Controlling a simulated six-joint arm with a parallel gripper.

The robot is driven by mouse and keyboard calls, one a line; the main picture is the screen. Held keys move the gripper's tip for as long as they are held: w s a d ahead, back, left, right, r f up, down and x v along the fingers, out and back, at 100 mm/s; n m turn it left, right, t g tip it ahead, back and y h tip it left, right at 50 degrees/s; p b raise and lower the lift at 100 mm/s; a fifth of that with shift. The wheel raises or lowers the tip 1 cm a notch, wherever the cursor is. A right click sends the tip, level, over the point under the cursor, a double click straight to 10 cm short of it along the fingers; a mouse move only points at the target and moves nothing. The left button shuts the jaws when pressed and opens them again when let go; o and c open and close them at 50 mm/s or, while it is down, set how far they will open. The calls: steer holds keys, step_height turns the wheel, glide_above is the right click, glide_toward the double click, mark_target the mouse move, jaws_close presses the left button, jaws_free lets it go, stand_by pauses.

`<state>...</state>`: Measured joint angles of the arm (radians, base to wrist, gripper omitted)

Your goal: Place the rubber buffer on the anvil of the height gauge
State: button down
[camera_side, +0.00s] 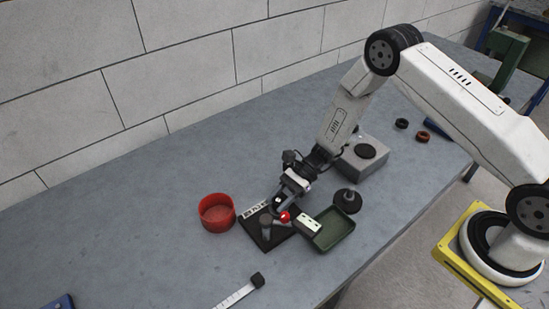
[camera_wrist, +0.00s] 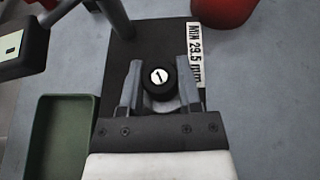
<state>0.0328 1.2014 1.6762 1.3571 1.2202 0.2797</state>
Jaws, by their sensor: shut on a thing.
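The rubber buffer (camera_wrist: 158,82) is a short black cylinder with a white disc marked "1" on top. In the wrist view it sits between the two grey fingers of my gripper (camera_wrist: 160,75), which is shut on it. A grey round surface, apparently the anvil (camera_wrist: 160,106), shows just beneath it; I cannot tell whether they touch. The height gauge has a dark base plate (camera_wrist: 152,32) with a "MIN 29.5 mm" label and a head with a display (camera_wrist: 14,45). In the side view my gripper (camera_side: 279,201) is low over the gauge's base (camera_side: 266,238), beside its red knob (camera_side: 285,216).
A green tray (camera_side: 346,232) adjoins the gauge on the right and a red bowl (camera_side: 217,213) stands on the left. A dark cone-shaped stand (camera_side: 347,201) and a grey box (camera_side: 370,163) are behind. A ruler (camera_side: 236,297) lies in front.

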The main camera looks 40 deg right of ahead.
steer(key=shift+f, duration=0.15)
steer(key=shift+c, duration=1.4)
jaws_free()
steer(key=shift+d+r, duration=0.2)
steer(key=shift+r, duration=0.05)
steer(key=v, duration=1.1)
steer(key=shift+d, duration=0.3)
steer(key=shift+r, duration=0.1)
